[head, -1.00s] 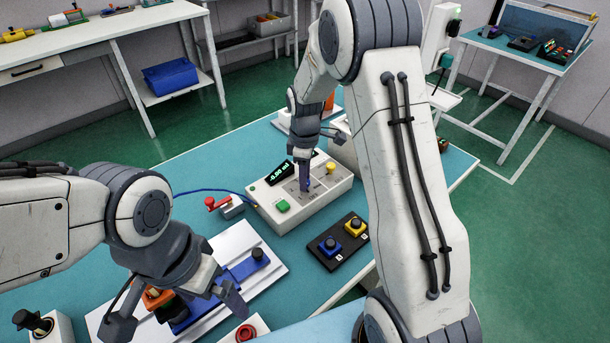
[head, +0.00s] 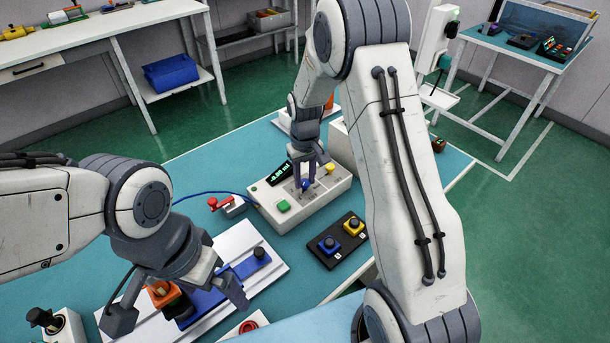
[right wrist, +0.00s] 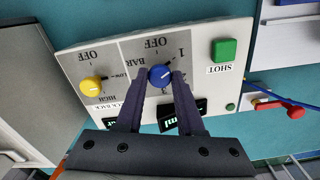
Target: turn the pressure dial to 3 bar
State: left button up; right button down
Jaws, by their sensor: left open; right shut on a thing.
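The pressure dial is a blue knob (right wrist: 160,76) on a grey panel of a white control box (head: 332,197). OFF, 1 and BAR show around it in the right wrist view; other marks are hidden by the fingers. Its white pointer faces up and right, towards the 1. My right gripper (right wrist: 161,83) has a finger on each side of the knob and is shut on it; in the head view the blue knob (head: 305,184) shows between the fingertips. My left gripper (head: 178,301) is open over the blue-and-white fixture at the front left.
A yellow knob (right wrist: 92,85) with OFF, LOW and HIGH marks sits beside the dial. A green SHOT button (right wrist: 225,50) and a display (head: 279,174) share the box.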

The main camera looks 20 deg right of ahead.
jog(key=m+p, duration=0.1)
jog(key=m, duration=0.4)
jog(key=shift+r+m, duration=0.1)
jog(key=shift+m, duration=0.2)
jog(key=m+p, duration=0.1)
jog(key=m, duration=1.1)
jog(key=shift+w+m, duration=0.1)
jog(key=shift+m, duration=0.2)
jog(key=m+p, duration=0.1)
jog(key=m, duration=0.4)
jog(key=shift+m, duration=0.3)
jog(key=c, duration=0.5)
grip_release()
